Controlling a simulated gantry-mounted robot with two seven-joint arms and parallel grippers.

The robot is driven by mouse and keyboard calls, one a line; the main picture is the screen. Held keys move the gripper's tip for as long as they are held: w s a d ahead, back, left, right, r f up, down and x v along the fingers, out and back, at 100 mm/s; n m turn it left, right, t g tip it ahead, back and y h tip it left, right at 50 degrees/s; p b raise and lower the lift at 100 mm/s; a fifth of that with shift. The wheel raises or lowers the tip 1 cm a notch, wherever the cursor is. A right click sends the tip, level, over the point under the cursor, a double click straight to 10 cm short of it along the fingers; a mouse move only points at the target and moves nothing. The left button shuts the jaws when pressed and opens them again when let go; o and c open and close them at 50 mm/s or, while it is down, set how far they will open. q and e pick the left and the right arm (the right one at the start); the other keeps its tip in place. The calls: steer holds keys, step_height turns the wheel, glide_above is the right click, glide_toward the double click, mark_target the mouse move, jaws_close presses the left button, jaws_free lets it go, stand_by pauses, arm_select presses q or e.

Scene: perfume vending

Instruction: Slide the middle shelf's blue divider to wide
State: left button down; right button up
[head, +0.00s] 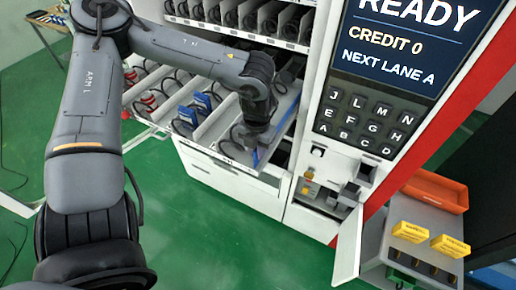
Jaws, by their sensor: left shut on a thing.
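The vending machine's pulled-out shelf (212,137) shows left of centre, with white lane walls and coils. The blue divider (277,131) is a thin blue strip near the right end of this shelf, running front to back. My left gripper (248,146) reaches down over the shelf's front right part and is shut on the blue divider. The gripper and wrist hide part of the divider and the exact contact. My right gripper is not in view.
Blue packs (187,115) and red-and-white items (148,102) stand in lanes left of my gripper. An upper shelf (238,31) with coils is above. The keypad panel (363,122) is close on the right. An open flap (348,246) and a grey stand with yellow boxes (410,231) are lower right.

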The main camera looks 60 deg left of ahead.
arm_select(q)
steer(key=shift+w+d, duration=0.25)
steer(key=shift+d, duration=0.1)
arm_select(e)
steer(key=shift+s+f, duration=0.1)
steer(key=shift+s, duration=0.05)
arm_select(q)
steer(key=c, duration=1.2)
jaws_free()
steer(key=shift+d, duration=0.1)
steer(key=shift+o, duration=0.2)
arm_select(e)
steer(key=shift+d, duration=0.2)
arm_select(q)
steer(key=shift+r, duration=0.1)
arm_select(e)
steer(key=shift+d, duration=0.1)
